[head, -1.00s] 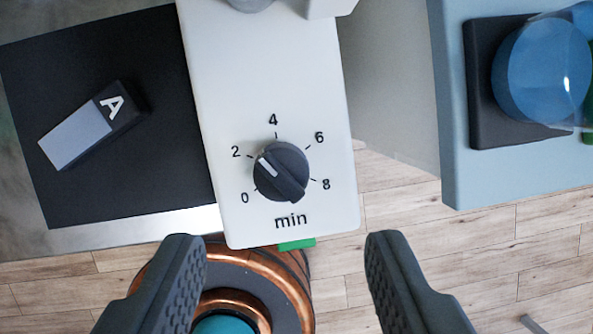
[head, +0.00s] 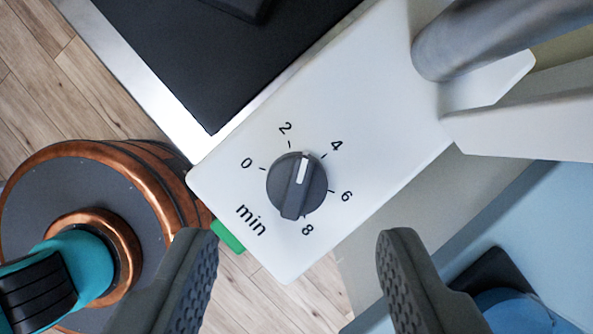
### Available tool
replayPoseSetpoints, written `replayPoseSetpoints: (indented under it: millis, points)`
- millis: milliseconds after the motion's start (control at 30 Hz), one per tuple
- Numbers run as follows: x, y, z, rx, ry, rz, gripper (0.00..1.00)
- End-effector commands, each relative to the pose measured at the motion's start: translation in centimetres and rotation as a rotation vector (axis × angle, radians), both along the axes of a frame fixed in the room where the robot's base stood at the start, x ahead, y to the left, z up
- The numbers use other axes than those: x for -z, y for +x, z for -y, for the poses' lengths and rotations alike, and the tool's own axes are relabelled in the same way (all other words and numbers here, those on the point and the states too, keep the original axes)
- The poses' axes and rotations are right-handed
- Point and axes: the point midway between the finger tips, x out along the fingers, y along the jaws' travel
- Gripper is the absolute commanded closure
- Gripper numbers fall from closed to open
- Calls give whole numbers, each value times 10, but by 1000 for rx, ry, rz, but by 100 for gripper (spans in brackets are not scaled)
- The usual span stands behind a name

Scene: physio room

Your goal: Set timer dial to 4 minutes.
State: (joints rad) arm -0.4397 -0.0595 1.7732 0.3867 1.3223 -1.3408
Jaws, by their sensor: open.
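The timer dial (head: 297,186) is a dark grey knob with a raised grip bar and a white pointer line. It sits on a white panel (head: 370,90) marked 0, 2, 4, 6, 8 and "min". The pointer lies about midway between the 2 and 4 marks. My gripper (head: 298,240) is open and empty. Its two fingers are wide apart in the lower picture, either side of the dial's line and below the dial in the picture. They do not touch the dial.
A grey cylinder (head: 480,40) and a white bar (head: 525,115) stand at the panel's upper right. A black mat (head: 220,60) lies beside the panel. A green tab (head: 228,236) shows at the panel's edge. A blue round object (head: 515,312) is at lower right.

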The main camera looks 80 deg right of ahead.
Motion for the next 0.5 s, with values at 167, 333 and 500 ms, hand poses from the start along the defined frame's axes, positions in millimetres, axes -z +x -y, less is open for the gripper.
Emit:
replayPoseSetpoints:
  millis: [167, 333, 500]
  points:
    - [25, -2, -10, 0, -1, -1, 50]
    - [40, -2, -17, 1, 0, 0, 50]
    - [47, -3, -19, 1, -1, 0, 50]
